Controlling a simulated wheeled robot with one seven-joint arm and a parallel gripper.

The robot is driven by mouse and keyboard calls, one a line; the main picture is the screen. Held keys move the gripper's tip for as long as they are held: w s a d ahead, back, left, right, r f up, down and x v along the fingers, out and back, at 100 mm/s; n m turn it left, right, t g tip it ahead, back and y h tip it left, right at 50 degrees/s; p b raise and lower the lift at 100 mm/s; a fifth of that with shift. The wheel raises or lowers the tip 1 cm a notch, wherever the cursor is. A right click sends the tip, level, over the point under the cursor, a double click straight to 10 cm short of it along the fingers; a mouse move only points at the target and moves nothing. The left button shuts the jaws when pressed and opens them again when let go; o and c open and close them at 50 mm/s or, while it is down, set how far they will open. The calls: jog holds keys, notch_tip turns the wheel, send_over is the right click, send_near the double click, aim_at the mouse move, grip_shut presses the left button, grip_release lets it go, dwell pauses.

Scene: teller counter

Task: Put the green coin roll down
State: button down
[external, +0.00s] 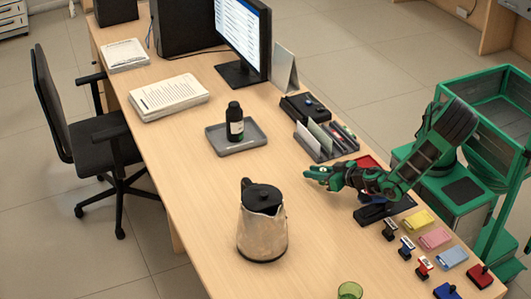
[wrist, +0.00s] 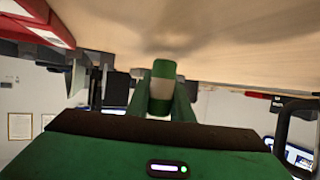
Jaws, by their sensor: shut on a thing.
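The green coin roll (wrist: 162,88), with a pale band around its middle, is between the fingers of my gripper (wrist: 160,98) in the wrist view. A soft shadow on the counter lies close to the roll's end; I cannot tell whether they touch. In the external view my gripper (external: 318,178) reaches left, low over the wooden counter (external: 185,140), to the upper right of the metal kettle. The roll cannot be made out clearly there.
The kettle (external: 262,232) stands in front of my gripper. A grey tray (external: 218,148) with a dark bottle (external: 235,122) is to the upper left, a card rack (external: 325,140) behind. Stamps and colored pads (external: 435,238) lie right. Counter between kettle and tray is bare.

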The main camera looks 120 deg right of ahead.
jog(key=shift+f, duration=0.6)
jog(key=c, duration=1.6)
grip_release()
jog(key=shift+o, duration=0.2)
